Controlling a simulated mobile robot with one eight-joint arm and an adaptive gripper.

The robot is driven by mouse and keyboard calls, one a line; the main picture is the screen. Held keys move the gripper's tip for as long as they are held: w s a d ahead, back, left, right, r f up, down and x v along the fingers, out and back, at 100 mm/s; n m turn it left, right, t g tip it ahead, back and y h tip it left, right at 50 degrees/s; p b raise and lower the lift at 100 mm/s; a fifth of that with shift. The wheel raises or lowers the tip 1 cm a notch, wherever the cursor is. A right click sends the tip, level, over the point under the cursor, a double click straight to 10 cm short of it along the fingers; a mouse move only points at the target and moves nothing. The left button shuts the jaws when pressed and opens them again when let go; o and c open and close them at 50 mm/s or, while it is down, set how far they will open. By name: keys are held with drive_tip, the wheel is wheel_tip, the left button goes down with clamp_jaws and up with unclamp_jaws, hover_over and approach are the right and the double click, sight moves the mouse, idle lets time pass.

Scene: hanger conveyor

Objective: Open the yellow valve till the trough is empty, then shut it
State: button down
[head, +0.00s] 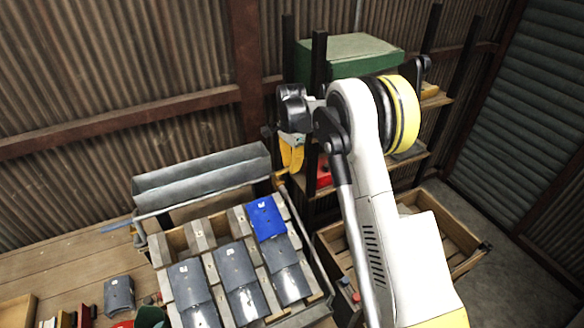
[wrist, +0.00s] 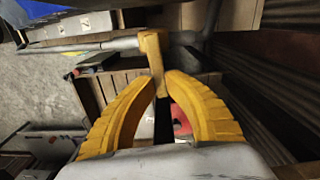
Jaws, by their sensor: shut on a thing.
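The grey metal trough (head: 205,178) runs along the wall at the back of the bench. I cannot tell whether anything is in it. My gripper (head: 291,158) is at the trough's right end, its yellow fingers pointing down. In the wrist view the yellow valve (wrist: 152,48) is an upright lever on a grey pipe (wrist: 105,46). My gripper (wrist: 161,84) is shut on the lever's lower end, one fingertip on each side.
Below the trough a wooden rack (head: 176,243) holds several grey curved tiles and one blue tile (head: 265,217). A shelf with a green box (head: 345,54) stands behind my arm. A wooden crate (head: 440,205) is at the right. The corrugated wall is close behind.

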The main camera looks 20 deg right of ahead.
drive_tip(key=shift+w+a+f+n+b, duration=0.1)
drive_tip(key=shift+w+a+n+b, duration=0.4)
drive_tip(key=shift+n, duration=1.05)
drive_tip(key=shift+w+a+r+n+b, duration=0.1)
drive_tip(key=shift+w+a+n+b, duration=0.35)
drive_tip(key=shift+n, duration=1.05)
drive_tip(key=shift+w+a+f+n+b, duration=0.1)
drive_tip(key=shift+w+a+n+b, duration=0.4)
drive_tip(key=shift+n, duration=1.05)
drive_tip(key=shift+w, duration=0.1)
drive_tip(key=c, duration=1.4)
unclamp_jaws()
wheel_tip(320, 180, up, 12)
drive_tip(key=shift+r, duration=0.1)
